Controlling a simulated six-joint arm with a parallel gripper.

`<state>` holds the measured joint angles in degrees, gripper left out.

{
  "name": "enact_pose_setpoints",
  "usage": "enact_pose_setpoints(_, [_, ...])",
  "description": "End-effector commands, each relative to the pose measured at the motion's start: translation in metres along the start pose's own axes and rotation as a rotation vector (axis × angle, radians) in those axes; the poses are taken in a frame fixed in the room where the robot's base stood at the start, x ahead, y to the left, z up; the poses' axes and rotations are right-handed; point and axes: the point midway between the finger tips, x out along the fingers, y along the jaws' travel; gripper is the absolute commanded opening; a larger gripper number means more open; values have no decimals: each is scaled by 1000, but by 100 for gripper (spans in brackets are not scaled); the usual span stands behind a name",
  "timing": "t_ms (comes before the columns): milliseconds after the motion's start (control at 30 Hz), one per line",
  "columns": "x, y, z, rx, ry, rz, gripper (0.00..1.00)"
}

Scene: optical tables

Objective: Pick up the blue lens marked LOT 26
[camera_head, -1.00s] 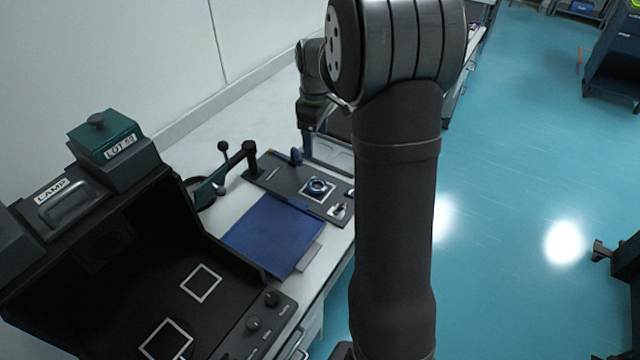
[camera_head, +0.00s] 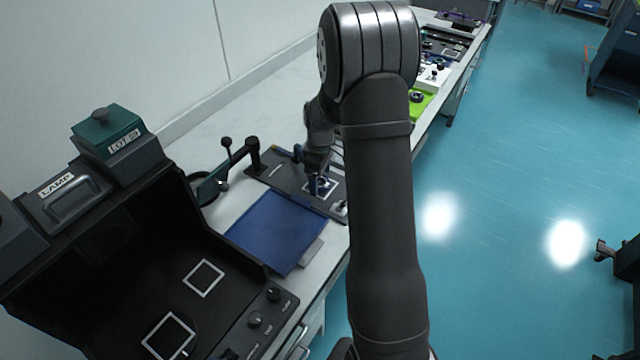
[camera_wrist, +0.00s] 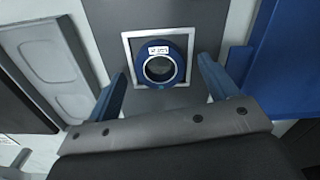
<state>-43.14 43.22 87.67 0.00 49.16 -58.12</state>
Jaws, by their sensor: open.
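The blue lens (camera_wrist: 161,71) is a round blue ring with a clear centre and a small white label; the label's print is too small to read surely. It sits inside a white square outline on a dark grey board (camera_wrist: 196,22). My gripper (camera_wrist: 162,75) is open, its two blue fingers on either side of the lens in the wrist view, with nothing held. Whether the fingertips are level with the lens I cannot tell. In the head view my gripper (camera_head: 317,186) is over the lens and hides much of it.
A blue mat (camera_head: 276,232) lies beside the board on the near side. A black lever stand (camera_head: 252,148) rises at the board's left. A grey tray (camera_wrist: 50,55) lies left in the wrist view.

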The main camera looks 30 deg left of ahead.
Motion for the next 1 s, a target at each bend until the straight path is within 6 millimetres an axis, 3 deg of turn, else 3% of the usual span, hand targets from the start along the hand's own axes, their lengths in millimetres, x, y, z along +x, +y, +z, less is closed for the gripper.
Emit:
enact_pose_setpoints(100, [10,0,0,0,0,1,79])
enact_pose_setpoints(333, [10,0,0,0,1,1,79])
enact_pose_setpoints(600, [10,0,0,0,1,1,30])
enact_pose_setpoints(667, [10,0,0,0,1,1,26])
enact_pose_setpoints(1000, [2,1,-1,0,2,3,26])
